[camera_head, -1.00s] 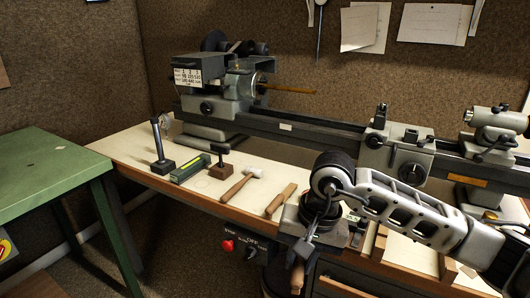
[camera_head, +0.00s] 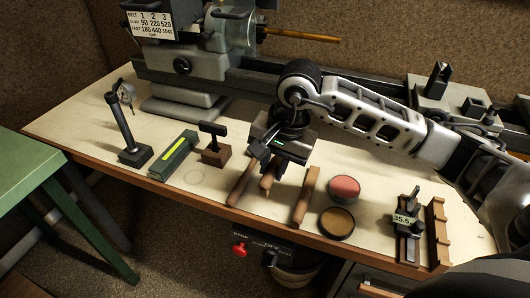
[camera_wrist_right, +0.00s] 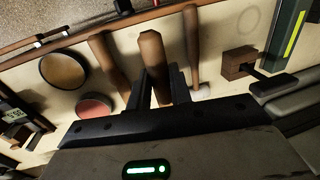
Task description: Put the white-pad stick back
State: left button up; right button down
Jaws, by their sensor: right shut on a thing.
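My right gripper (camera_head: 268,160) is shut on a wooden-handled stick (camera_head: 266,181). It is low over the bench, and the handle points toward the front edge. In the right wrist view the stick (camera_wrist_right: 152,50) runs between the two fingers (camera_wrist_right: 160,80). Its far end and any white pad are hidden by the gripper. I cannot tell whether it touches the bench. A mallet (camera_head: 240,184) lies to its left; its pale head shows in the wrist view (camera_wrist_right: 197,92). A flat wooden stick (camera_head: 305,195) lies to its right. My left gripper is out of view.
A red-topped tin (camera_head: 344,187) and a tan-topped tin (camera_head: 337,223) stand right of the sticks. A small labelled gauge (camera_head: 408,225) and a notched wooden rack (camera_head: 438,235) are farther right. A green-and-yellow box (camera_head: 173,157) and a dark-handled block (camera_head: 216,154) stand left. The lathe runs behind.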

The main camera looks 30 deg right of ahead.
jog(key=b, duration=0.2)
send_over(270, 200)
jog(key=f, duration=0.4)
jog(key=shift+s+d, duration=0.2)
jog(key=shift+s, duration=0.2)
jog(key=shift+f+b, duration=0.45)
jog(key=shift+f, duration=0.6)
pick_arm(q)
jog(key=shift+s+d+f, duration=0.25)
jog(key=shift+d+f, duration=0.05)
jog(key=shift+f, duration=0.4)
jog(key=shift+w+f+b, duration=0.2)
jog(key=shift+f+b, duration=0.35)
jog(key=shift+b, duration=0.15)
pick_arm(e)
jog(key=shift+f, duration=0.65)
jog(key=c, duration=1.2)
grip_release()
